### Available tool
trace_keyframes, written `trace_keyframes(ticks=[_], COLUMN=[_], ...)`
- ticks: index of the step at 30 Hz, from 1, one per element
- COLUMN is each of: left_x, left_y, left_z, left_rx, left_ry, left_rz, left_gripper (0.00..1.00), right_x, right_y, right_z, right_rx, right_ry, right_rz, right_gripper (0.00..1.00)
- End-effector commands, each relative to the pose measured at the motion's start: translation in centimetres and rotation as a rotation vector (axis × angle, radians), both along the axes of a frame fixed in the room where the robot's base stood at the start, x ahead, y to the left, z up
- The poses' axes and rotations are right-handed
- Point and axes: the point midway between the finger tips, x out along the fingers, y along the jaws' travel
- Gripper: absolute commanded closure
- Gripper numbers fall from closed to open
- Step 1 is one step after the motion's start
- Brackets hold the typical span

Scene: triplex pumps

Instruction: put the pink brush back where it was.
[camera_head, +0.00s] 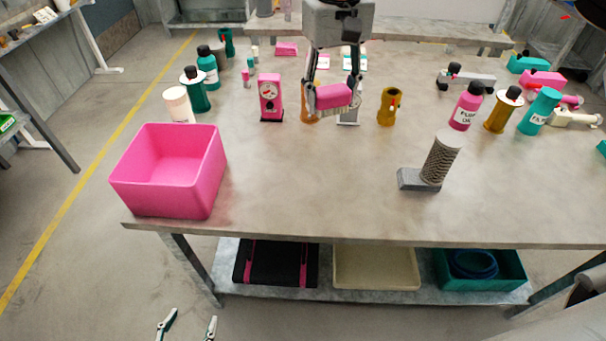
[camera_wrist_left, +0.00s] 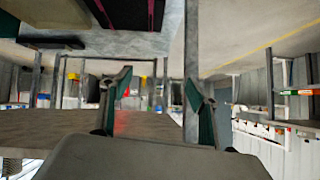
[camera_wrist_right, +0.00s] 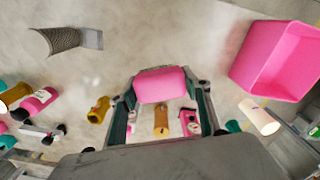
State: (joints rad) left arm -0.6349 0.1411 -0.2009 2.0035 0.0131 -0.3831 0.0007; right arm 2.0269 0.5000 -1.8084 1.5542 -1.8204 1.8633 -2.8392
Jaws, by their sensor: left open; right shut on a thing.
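The pink brush (camera_head: 333,96) is a small pink block between the fingers of my right gripper (camera_head: 334,92), near the middle of the table's far half. My right gripper is shut on it. In the right wrist view the pink brush (camera_wrist_right: 160,85) sits between the fingertips of the right gripper (camera_wrist_right: 160,96); its bristles cannot be made out. It appears held above the table, with an amber bottle (camera_head: 309,112) just behind or below it. My left gripper (camera_head: 187,327) is open and empty, low in front of the table; its spread fingers also show in the left wrist view (camera_wrist_left: 160,95).
A pink bin (camera_head: 165,197) stands at the table's front left. A pink gauge box (camera_head: 270,97), a yellow mug (camera_head: 389,106) and several bottles stand around the brush. The table's front middle (camera_head: 310,190) is clear.

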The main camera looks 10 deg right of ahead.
Motion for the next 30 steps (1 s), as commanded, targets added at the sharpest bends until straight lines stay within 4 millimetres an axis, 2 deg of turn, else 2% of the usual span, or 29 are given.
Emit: trace_keyframes(ticks=[5, 21, 25, 30], left_x=[-0.2, -0.2, 0.2, 0.6], left_y=[0.0, 0.1, 0.3, 0.4], left_z=[-0.5, -1.9, -1.6, -1.2], left_rx=[0.002, 0.016, 0.019, 0.019], left_ry=[0.005, 0.011, 0.001, -0.008], left_rz=[-0.001, -0.006, -0.004, -0.002], left_gripper=[0.39, 0.39, 0.39, 0.39], right_x=[0.1, 0.1, 0.1, 0.1], right_y=[0.1, 0.1, 0.1, 0.1], right_z=[-1.1, -13.5, -15.1, -15.9], right_rx=[0.000, 0.001, 0.002, 0.001], right_ry=[0.001, 0.004, 0.001, -0.001], right_rz=[0.001, 0.000, 0.000, 0.000], right_gripper=[0.70, 0.70, 0.70, 0.70])
